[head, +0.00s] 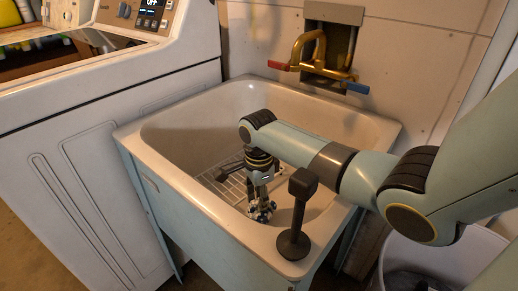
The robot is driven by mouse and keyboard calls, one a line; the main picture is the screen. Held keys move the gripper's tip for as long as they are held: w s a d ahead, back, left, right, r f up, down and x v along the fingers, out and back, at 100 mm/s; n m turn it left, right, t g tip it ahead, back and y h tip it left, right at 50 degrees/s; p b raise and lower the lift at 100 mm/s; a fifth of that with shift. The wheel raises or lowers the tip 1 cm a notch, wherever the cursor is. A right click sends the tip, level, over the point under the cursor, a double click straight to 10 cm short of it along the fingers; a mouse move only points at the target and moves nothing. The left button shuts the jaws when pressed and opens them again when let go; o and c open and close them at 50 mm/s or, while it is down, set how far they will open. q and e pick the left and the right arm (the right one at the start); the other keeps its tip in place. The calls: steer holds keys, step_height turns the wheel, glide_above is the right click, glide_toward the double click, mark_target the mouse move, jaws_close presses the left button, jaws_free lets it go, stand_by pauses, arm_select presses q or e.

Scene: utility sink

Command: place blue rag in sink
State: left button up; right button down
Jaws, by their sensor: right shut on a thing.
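My right arm reaches in from the right over the white utility sink (180,170). My right gripper (262,208) points down inside the basin near its front wall. It is shut on a small bunched blue and white thing (263,215), which looks like the blue rag. Most of the rag is hidden or too small to make out, and I cannot tell whether it touches the sink. My left gripper is not in view.
A wire rack (219,183) lies in the basin. A dark upright fixture (293,240) stands on the front rim, close to my gripper. Brass taps (310,65) are on the back wall. A white washer (90,150) stands left, a pale bin (445,262) lower right.

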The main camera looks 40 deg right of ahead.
step_height(320, 180, down, 3)
steer(key=shift+f+b, duration=0.2)
steer(key=shift+b, duration=0.35)
steer(key=shift+r, duration=0.15)
steer(key=c, duration=1.1)
jaws_free()
step_height(320, 180, up, 12)
steer(key=p, duration=0.4)
steer(key=shift+s, duration=0.1)
